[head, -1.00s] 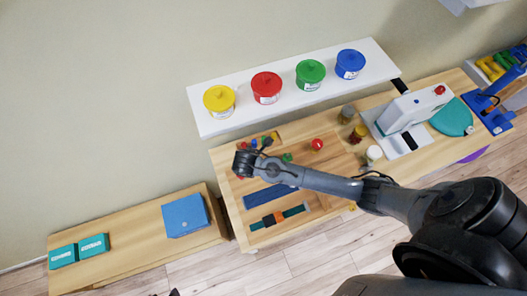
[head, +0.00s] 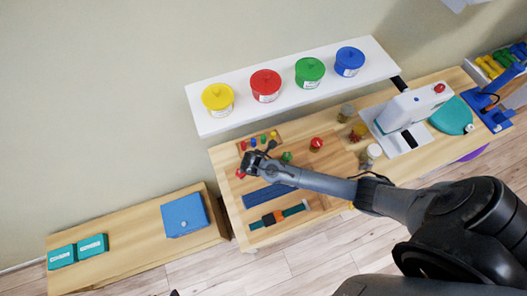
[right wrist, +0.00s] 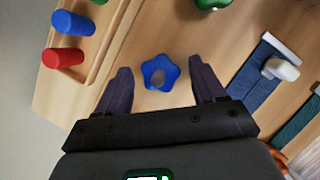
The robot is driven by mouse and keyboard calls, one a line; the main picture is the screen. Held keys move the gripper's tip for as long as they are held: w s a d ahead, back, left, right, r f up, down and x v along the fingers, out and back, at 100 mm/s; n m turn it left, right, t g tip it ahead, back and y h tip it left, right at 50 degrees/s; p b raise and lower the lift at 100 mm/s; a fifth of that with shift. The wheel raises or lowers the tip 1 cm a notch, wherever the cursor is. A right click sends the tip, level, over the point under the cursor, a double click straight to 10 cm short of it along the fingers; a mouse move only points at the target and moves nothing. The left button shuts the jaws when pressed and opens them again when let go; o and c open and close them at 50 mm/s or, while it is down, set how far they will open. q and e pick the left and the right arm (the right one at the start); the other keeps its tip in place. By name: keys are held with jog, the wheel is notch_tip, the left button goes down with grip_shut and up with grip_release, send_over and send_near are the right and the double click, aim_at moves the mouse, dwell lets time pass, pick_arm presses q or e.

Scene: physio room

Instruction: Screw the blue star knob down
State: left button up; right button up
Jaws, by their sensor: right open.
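The blue star knob (right wrist: 160,72), with a grey centre, shows in the right wrist view over the wooden board. It lies between the two dark fingers of my right gripper (right wrist: 160,67), with clear gaps on both sides. The gripper is open and not touching it. In the head view my right gripper (head: 254,164) is over the left part of the wooden workbench (head: 228,196), and it hides the knob. How far the knob sits above the board cannot be told. My left gripper is not seen.
A peg rack with red and blue pegs (right wrist: 72,22) is left of the gripper. A green knob (head: 287,156), a red knob (head: 316,144), a blue strap (head: 268,194) and a teal strap (head: 279,214) are nearby. A white shelf (head: 216,126) with coloured tubs stands behind.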

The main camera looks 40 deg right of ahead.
jog(key=c, duration=1.1)
jog(key=shift+o, duration=0.2)
